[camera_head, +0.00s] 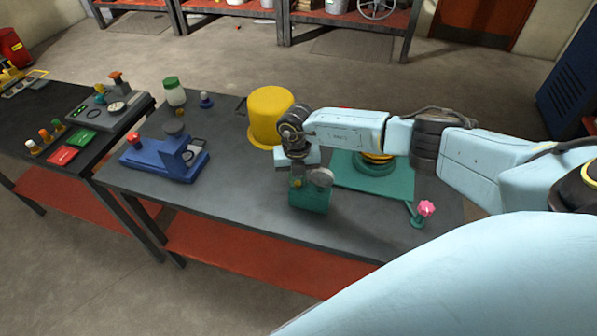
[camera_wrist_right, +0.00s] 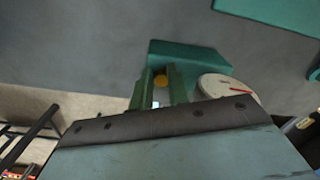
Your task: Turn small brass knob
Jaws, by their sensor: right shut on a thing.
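The knob sits at a teal box (camera_wrist_right: 190,60), which also stands near the table's front edge in the head view (camera_head: 309,198). A round white gauge with a red needle (camera_wrist_right: 226,88) is beside the fingers. In the head view my right gripper (camera_head: 297,180) comes down on the teal box from above and hides part of it. My left gripper is not in view.
A yellow bucket-like cylinder (camera_head: 268,112) stands just behind my right gripper. A blue device (camera_head: 160,160) is to the left on the dark table (camera_head: 240,185). A teal base with a pink knob (camera_head: 425,208) is to the right. The tabletop left of the teal box is clear.

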